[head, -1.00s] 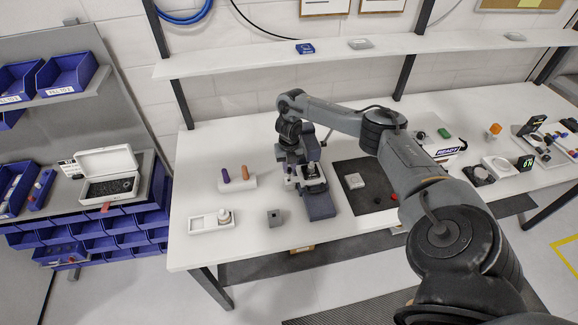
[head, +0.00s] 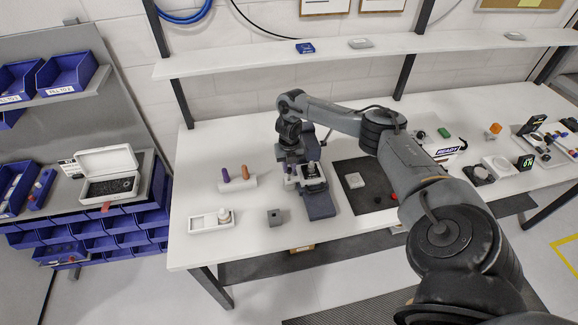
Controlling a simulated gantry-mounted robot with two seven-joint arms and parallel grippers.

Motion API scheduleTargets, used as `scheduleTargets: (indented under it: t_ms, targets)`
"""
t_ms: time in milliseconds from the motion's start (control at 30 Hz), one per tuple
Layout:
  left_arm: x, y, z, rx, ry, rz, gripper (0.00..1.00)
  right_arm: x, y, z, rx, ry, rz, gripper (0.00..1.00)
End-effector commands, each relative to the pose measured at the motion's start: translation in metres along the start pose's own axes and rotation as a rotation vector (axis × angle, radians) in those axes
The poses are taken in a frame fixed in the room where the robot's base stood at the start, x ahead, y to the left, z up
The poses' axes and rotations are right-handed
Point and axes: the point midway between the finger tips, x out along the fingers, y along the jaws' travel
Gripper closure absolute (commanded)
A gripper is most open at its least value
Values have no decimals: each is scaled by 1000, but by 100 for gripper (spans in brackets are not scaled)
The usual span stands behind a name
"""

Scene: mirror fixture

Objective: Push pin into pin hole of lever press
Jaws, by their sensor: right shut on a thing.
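The lever press (head: 319,207) stands on the white table near its middle, with a blue-grey base that reaches toward the front edge. My right gripper (head: 291,168) points down at the left side of the press. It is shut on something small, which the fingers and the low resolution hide. The pin and the pin hole cannot be made out at this size. My left gripper is not in view.
A white holder with a purple and an orange peg (head: 237,182) stands left of the press. A white tray (head: 201,223) and a small grey block (head: 274,217) lie in front. A dark mat (head: 364,195) lies to the right. A shelf (head: 350,54) runs above the table.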

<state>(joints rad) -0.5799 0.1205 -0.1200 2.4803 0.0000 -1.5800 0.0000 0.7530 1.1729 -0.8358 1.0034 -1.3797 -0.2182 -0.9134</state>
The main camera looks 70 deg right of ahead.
Motion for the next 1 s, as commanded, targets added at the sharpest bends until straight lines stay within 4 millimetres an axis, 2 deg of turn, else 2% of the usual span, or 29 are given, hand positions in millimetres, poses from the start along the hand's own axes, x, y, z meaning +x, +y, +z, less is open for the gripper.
scheduleTargets:
  t_ms: [1000]
  targets:
    - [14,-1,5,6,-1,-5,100,21,0,0,0,0,0,100]
